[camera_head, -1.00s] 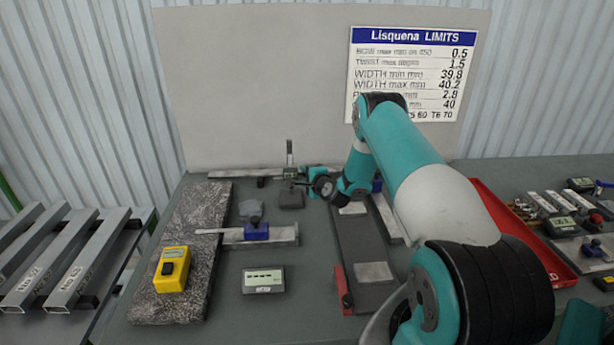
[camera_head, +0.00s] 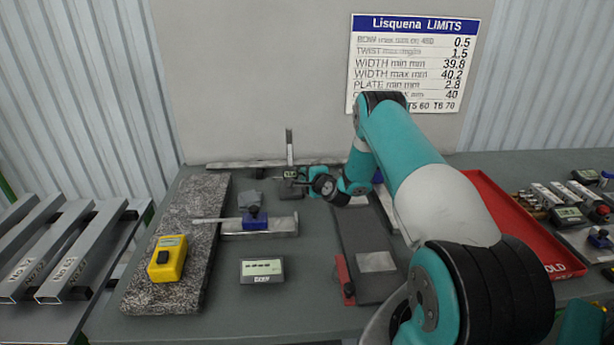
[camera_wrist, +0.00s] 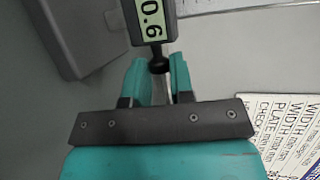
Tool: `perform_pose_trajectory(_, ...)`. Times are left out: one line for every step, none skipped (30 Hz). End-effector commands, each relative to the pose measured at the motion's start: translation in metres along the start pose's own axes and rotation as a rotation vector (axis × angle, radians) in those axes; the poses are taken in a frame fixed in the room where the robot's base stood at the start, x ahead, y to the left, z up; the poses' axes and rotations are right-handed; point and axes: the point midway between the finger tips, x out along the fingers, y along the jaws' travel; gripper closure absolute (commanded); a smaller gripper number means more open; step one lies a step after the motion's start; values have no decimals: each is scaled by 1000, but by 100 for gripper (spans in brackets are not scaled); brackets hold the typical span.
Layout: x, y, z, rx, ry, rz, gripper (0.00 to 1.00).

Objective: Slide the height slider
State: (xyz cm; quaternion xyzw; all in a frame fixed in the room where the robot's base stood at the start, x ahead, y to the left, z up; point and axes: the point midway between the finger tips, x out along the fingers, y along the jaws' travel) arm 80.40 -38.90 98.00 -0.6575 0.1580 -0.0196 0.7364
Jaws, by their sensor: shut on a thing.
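The height gauge stands at the back of the table, with an upright column (camera_head: 289,148). Its slider, with a small display (camera_head: 290,174), sits low on the column above a dark base (camera_head: 290,191). My gripper (camera_head: 304,178) is at the slider's right side. In the wrist view, the slider's display (camera_wrist: 152,18) reads 0.6, turned sideways. Below it, my gripper's teal fingers (camera_wrist: 160,80) are shut on the slider's knob and pale stem (camera_wrist: 160,82). The fingers partly hide the stem.
A granite slab (camera_head: 190,235) with a yellow meter (camera_head: 167,258) lies left. A blue-clamped gauge (camera_head: 254,220) and a grey display box (camera_head: 262,272) lie in front. A dark plate (camera_head: 365,240) and red tray (camera_head: 515,235) lie right. A limits board (camera_head: 413,62) hangs behind.

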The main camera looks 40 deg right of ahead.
Motion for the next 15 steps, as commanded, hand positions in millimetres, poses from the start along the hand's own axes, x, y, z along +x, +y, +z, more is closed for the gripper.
perform_pose_trajectory(0, 0, 0, 0, 1, 0, 71)
perform_pose_trajectory(0, 0, 0, 0, 1, 0, 64)
perform_pose_trajectory(0, 0, 0, 0, 1, -1, 55)
perform_pose_trajectory(0, 0, 0, 0, 0, -1, 52)
perform_pose_trajectory(0, 0, 0, 0, 0, -1, 52)
perform_pose_trajectory(0, 0, 0, 0, 0, -1, 52)
perform_pose_trajectory(0, 0, 0, 0, 0, -1, 52)
perform_pose_trajectory(0, 0, 0, 0, 0, -1, 52)
perform_pose_trajectory(0, 0, 0, 0, 0, -1, 52)
perform_pose_trajectory(0, 0, 0, 0, 0, -1, 52)
perform_pose_trajectory(0, 0, 0, 0, 0, -1, 52)
perform_pose_trajectory(0, 0, 0, 0, 0, -1, 52)
perform_pose_trajectory(-1, 0, 0, 0, 0, 0, 52)
perform_pose_trajectory(-3, 0, 0, 1, 0, 0, 52)
perform_pose_trajectory(-5, 1, -1, 1, 0, 0, 52)
